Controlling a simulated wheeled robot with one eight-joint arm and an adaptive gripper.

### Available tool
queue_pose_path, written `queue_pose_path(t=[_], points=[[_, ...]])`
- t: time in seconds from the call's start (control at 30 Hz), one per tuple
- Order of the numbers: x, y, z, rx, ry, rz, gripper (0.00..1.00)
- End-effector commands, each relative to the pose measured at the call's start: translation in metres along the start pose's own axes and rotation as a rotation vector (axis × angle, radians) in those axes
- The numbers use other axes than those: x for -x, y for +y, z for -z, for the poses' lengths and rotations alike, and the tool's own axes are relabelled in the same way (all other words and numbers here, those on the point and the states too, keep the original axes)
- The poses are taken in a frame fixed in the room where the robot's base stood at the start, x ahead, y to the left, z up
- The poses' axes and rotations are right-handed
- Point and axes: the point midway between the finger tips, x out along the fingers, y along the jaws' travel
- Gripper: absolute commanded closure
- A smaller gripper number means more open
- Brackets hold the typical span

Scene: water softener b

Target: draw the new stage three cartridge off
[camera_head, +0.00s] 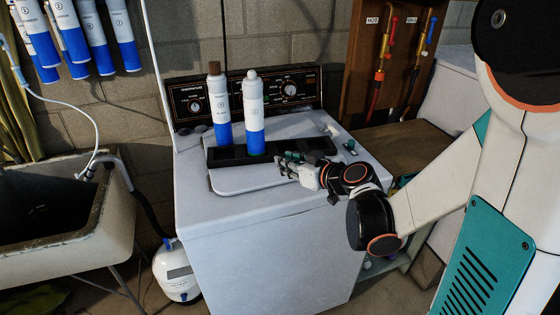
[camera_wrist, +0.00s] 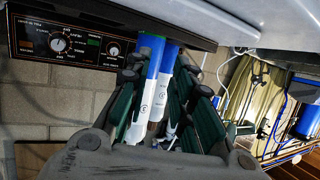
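Two white cartridges with blue lower ends stand upright in a black rack on the washer top. The left one (camera_head: 219,105) has a brown top; the right one (camera_head: 253,110) has a rounded white top. I cannot read which is stage three. My gripper (camera_head: 286,164) is low at the right of the right cartridge, fingers pointing left, apart from it. In the wrist view, which is upside down, my gripper (camera_wrist: 165,112) has its green fingers spread and empty, with both cartridges (camera_wrist: 140,105) (camera_wrist: 166,72) showing beyond and between them.
The black rack (camera_head: 300,146) lies on the white washer (camera_head: 270,220), before its control panel (camera_head: 262,92). Small fittings (camera_head: 340,137) lie at the washer's right. More blue-white cartridges (camera_head: 80,38) hang at upper left over a sink (camera_head: 75,245). A white tank (camera_head: 177,275) stands below.

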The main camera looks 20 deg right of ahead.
Motion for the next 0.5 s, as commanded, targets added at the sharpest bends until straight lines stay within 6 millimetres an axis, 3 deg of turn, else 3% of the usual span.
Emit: queue_pose_path(t=[0.07, 0.27, 0.5], points=[[0.006, 0.0, 0.0, 0.0, 0.0, -0.001, 0.78], [0.008, 0.0, 0.013, 0.001, 0.0, 0.001, 0.35], [-0.008, -0.001, 0.05, 0.002, 0.0, 0.002, 0.33]])
